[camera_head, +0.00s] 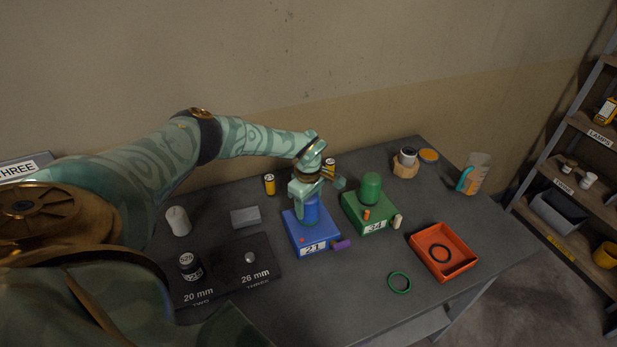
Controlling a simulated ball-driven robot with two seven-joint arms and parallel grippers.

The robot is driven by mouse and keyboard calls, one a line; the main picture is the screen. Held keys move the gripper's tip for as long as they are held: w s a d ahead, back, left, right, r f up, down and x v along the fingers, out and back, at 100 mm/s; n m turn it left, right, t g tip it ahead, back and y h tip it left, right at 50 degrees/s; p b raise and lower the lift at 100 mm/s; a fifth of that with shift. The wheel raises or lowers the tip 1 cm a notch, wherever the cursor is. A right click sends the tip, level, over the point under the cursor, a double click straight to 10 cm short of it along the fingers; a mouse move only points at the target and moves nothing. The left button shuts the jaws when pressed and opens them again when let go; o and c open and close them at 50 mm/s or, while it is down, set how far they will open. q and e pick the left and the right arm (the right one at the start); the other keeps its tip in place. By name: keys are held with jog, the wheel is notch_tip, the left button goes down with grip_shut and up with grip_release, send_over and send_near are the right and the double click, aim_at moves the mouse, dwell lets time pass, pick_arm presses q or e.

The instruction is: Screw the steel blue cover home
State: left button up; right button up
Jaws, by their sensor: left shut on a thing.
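The blue cover (310,211) stands upright on the blue block (304,246) marked 21, near the middle of the table. My left gripper (307,194) reaches down over it from above and is shut on its upper part. The fingers hide the top of the cover, and I cannot see the thread or how far down it sits. My right gripper is not in view.
A green block (363,217) marked 34 with a green cylinder (371,186) stands just right. An orange tray (443,262) holds a black ring. A green ring (399,282) lies in front. A black mat (221,290) and a grey block (245,217) are left.

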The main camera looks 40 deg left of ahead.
pick_arm(q)
jog(key=shift+r+m, duration=0.1)
jog(key=shift+m, duration=0.3)
jog(key=o, duration=1.3)
jog(key=shift+c, duration=0.2)
